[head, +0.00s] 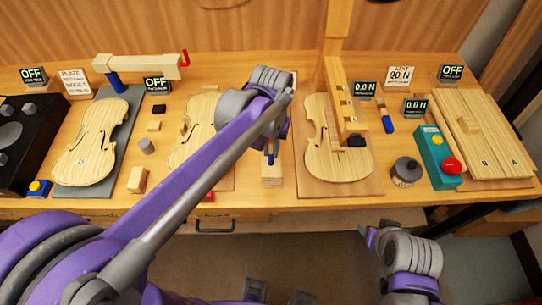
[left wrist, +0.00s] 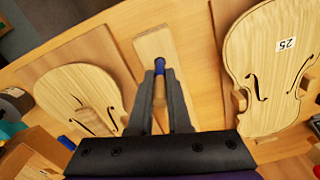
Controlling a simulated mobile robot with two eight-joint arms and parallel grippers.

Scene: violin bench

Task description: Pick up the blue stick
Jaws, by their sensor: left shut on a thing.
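The blue stick (head: 270,158) shows as a short blue piece below my left gripper (head: 270,145), above a pale wooden block (head: 271,180). In the left wrist view, the blue stick (left wrist: 159,65) is between the tips of my left gripper (left wrist: 160,72), which is shut on it. The fingers hide part of it. The wooden block (left wrist: 150,42) lies behind the stick; I cannot tell whether the two touch. My right arm shows at the lower right of the head view, but its finger opening cannot be made out.
Violin plates lie left (head: 92,150) and right (head: 330,155) of my left gripper. A wooden post (head: 335,75) rises over the right plate. A grey canister (head: 406,172) and a teal box with a red button (head: 436,155) stand farther right. Small blocks lie at left.

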